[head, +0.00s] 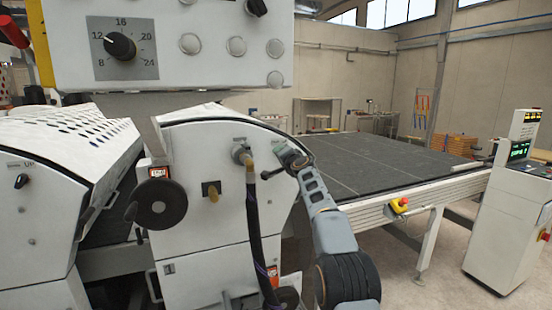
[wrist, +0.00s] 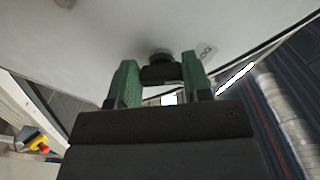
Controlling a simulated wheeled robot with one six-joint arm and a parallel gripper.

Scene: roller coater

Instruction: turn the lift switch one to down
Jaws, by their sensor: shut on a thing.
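My gripper (head: 290,157) is at the upper right part of the white machine housing (head: 205,145) in the head view. In the wrist view its two green fingers (wrist: 160,82) stand on either side of a small black switch knob (wrist: 160,73) on a pale panel. The gripper is shut on this knob. The head view does not show the knob clearly, as my gripper covers that spot. I cannot tell the knob's exact angle.
A dark hose (head: 254,220) hangs just left of my gripper. A black handwheel (head: 162,203) and another black switch (head: 22,181) marked UP are farther left. A conveyor (head: 375,165) with a yellow-red emergency stop (head: 399,205) stands at right. A white control console (head: 510,215) stands beyond it.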

